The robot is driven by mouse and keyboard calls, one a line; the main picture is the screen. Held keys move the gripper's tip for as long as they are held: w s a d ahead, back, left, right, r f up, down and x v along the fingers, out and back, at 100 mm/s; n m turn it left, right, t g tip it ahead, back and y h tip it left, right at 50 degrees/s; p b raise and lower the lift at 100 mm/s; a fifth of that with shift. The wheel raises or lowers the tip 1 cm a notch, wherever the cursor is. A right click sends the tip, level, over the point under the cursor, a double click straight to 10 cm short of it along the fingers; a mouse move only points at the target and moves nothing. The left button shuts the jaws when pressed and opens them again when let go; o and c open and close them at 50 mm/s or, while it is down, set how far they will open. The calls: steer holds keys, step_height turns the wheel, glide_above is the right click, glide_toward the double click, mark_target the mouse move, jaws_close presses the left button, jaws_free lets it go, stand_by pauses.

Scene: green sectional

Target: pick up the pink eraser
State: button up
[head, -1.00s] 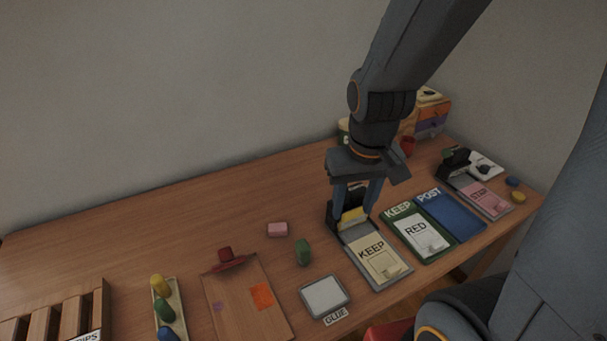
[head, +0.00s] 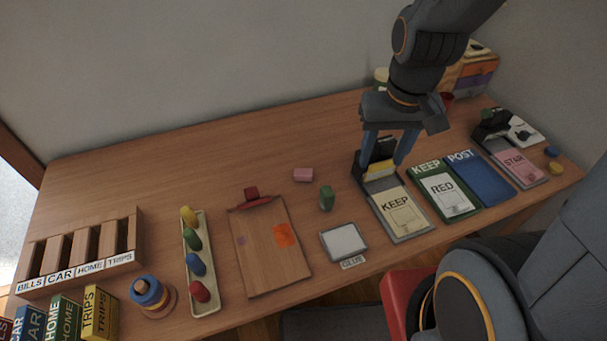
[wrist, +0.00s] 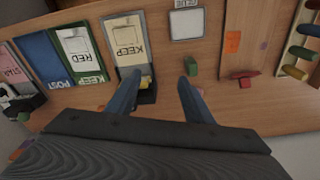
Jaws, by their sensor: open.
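The pink eraser (head: 303,174) is a small pink block lying on the wooden desk, behind and to the left of a green block (head: 326,197). My gripper (head: 389,164) is open, with its fingers pointing down around the black and yellow end of the KEEP tray. It is to the right of the eraser and apart from it. In the wrist view my two fingers (wrist: 158,78) are spread wide, with the KEEP card to the left and the green block (wrist: 191,66) just beyond the right finger.
A clipboard (head: 268,262), a glue pad (head: 344,241) and a tray of coloured pegs (head: 207,300) are in front and to the left. The KEEP tray (head: 418,230), green folder (head: 466,210) and blue folder (head: 500,190) lie to the right. The desk behind the eraser is clear.

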steer(key=w+a+f+m+g+y, duration=0.1)
steer(key=w+a+f+m+y, duration=0.1)
steer(key=w+a+f+m, duration=0.55)
steer(key=m+y+p, duration=0.1)
steer(key=m+y, duration=0.1)
steer(key=m, duration=1)
glide_toward(304, 172)
steer(key=shift+n+y, duration=0.25)
steer(key=shift+y, duration=0.05)
steer(key=shift+d+p+x, duration=0.2)
steer(key=shift+p+x, duration=0.7)
steer(key=shift+x, duration=3.25)
steer(key=shift+f, duration=0.1)
jaws_close()
step_height(304, 172, up, 10)
steer(key=b, duration=0.1)
